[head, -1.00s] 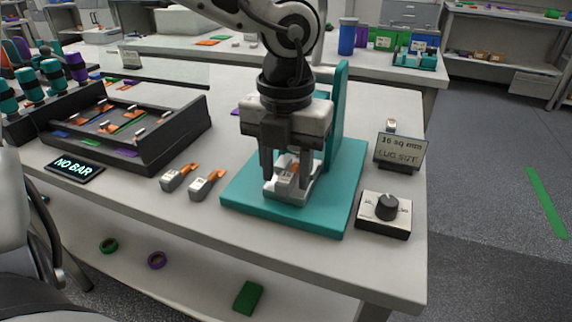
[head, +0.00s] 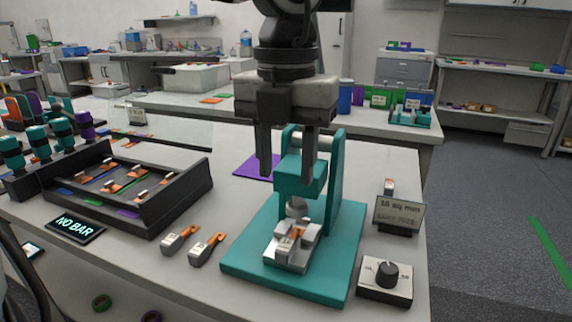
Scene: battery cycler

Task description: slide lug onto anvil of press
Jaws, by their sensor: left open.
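The teal press (head: 335,190) stands on its teal base near the front of the table. Its grey anvil block (head: 300,258) sits on the base below the press head. A lug (head: 287,244) with a grey labelled body and orange end lies on the anvil; whether it is fully seated I cannot tell. My left gripper (head: 287,165) hangs above, fingers apart and empty, in front of the press head and clear of the lug. Two similar lugs, one (head: 178,240) and another (head: 206,249), lie on the table left of the base. My right gripper is out of view.
Right of the press are a dial box (head: 372,289), a "16 sq mm" sign (head: 400,214) and another lug (head: 389,187). A purple sheet (head: 252,168) lies behind.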

